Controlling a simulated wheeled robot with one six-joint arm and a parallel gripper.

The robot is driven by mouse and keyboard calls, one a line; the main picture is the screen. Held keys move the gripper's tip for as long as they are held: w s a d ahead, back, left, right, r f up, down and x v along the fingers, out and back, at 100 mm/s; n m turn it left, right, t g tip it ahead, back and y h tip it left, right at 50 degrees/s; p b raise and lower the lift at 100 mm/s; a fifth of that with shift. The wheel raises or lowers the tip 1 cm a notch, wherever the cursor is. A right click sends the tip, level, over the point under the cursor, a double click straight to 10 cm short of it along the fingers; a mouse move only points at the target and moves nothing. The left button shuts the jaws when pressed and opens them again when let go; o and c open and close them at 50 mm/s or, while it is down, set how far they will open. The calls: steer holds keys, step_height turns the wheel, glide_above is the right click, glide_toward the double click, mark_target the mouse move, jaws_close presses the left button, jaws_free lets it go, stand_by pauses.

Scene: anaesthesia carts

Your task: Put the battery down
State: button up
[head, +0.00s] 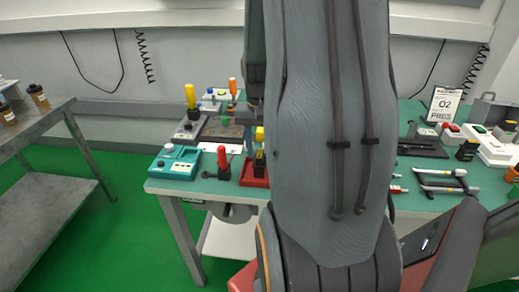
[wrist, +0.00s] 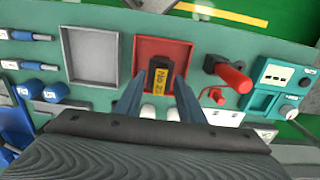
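The battery (wrist: 158,77) is a dark block with a yellow label. In the wrist view it is over the red square tray (wrist: 178,48), near its front edge. I cannot tell whether it touches the tray floor. My gripper (wrist: 161,80) has one finger on each side of the battery, and the fingers appear to be closed against it. In the head view the battery (head: 259,158) shows at the red tray (head: 256,182), left of my arm. My arm hides most of the gripper there.
A grey square tray (wrist: 90,55) is left of the red one in the wrist view. A red-handled tool (wrist: 232,76) and a teal device (wrist: 280,82) stand to the right. Blue cylinders (wrist: 42,90) are at the left. The green table is crowded around the tray.

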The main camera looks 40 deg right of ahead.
step_height(320, 180, up, 12)
steer(key=b, duration=0.2)
steer(key=a+f+n, duration=0.3)
steer(key=a, duration=0.5)
steer(key=s+a+f+n, duration=0.1)
steer(key=a+f+n, duration=0.2)
steer(key=a, duration=0.5)
steer(key=s+a+f+n+t, duration=0.1)
steer(key=a+f+n, duration=0.3)
steer(key=a, duration=0.4)
steer(key=shift+s+a+f, duration=0.15)
steer(key=shift+s+f, duration=0.1)
steer(key=shift+f, duration=0.25)
steer(key=shift+c, duration=0.6)
